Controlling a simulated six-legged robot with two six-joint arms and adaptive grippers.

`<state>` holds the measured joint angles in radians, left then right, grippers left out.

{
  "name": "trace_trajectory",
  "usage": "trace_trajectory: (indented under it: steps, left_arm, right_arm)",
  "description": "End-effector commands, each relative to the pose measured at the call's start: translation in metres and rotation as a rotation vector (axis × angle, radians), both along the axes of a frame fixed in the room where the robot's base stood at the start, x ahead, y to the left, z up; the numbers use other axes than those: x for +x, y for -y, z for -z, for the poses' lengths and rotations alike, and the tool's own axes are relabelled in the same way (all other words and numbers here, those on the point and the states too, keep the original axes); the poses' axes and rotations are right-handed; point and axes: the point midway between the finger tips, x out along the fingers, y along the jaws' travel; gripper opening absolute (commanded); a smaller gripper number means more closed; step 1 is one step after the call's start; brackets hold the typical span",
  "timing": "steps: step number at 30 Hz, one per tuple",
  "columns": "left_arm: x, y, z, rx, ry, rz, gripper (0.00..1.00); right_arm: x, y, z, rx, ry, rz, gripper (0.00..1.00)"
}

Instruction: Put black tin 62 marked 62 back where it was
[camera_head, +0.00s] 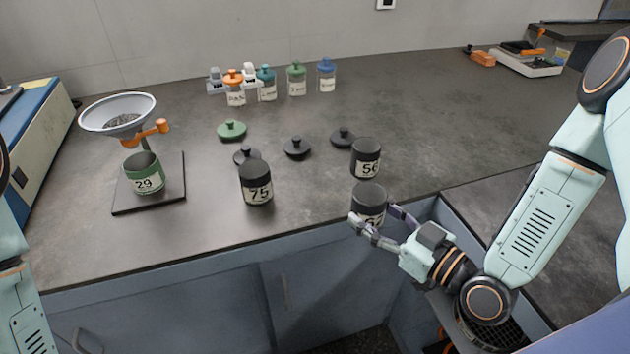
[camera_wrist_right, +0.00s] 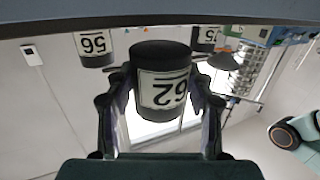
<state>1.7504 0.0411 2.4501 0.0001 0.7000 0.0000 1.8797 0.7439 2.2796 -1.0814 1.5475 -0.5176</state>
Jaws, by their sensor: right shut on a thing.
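Black tin 62 (camera_head: 369,197) is upright between the fingers of my right gripper (camera_head: 378,228), near the front edge of the bench. In the right wrist view black tin 62 (camera_wrist_right: 160,82) appears upside down, its white label reading 62, with a finger on each side. The right gripper (camera_wrist_right: 162,100) is shut on it. In the head view the gripper partly hides the label. I cannot tell whether the tin touches the bench. My left gripper is not in view; only part of my left arm shows at the left edge.
Black tin 56 (camera_head: 365,158) stands just behind tin 62, and black tin 75 (camera_head: 256,183) stands to its left. Several loose lids (camera_head: 297,147) lie behind them. Green tin 29 (camera_head: 144,174) sits under a funnel (camera_head: 117,114) at left. Lidded jars (camera_head: 297,79) stand at the back.

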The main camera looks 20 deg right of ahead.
Motion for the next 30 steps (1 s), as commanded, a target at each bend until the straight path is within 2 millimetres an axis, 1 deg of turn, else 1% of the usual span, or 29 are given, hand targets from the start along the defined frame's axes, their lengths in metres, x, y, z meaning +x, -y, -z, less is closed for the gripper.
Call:
trace_trajectory:
  steps: [1, 3, 18, 26, 30]
  left_arm:
    - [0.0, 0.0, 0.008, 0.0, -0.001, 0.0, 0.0]
    - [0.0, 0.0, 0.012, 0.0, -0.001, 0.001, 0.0]
    - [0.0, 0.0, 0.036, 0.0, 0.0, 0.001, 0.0]
    - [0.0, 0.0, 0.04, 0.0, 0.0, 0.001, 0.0]
    - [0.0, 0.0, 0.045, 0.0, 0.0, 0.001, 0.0]
  right_arm:
    - [0.008, -0.005, 0.003, -0.003, 0.004, -0.006, 0.2]
    - [0.018, -0.01, 0.003, -0.004, 0.003, -0.007, 0.2]
    - [0.092, -0.04, 0.001, -0.004, 0.004, -0.003, 0.2]
    - [0.11, -0.047, 0.001, -0.003, 0.001, 0.0, 0.2]
    - [0.131, -0.057, 0.001, -0.003, 0.005, -0.002, 0.2]
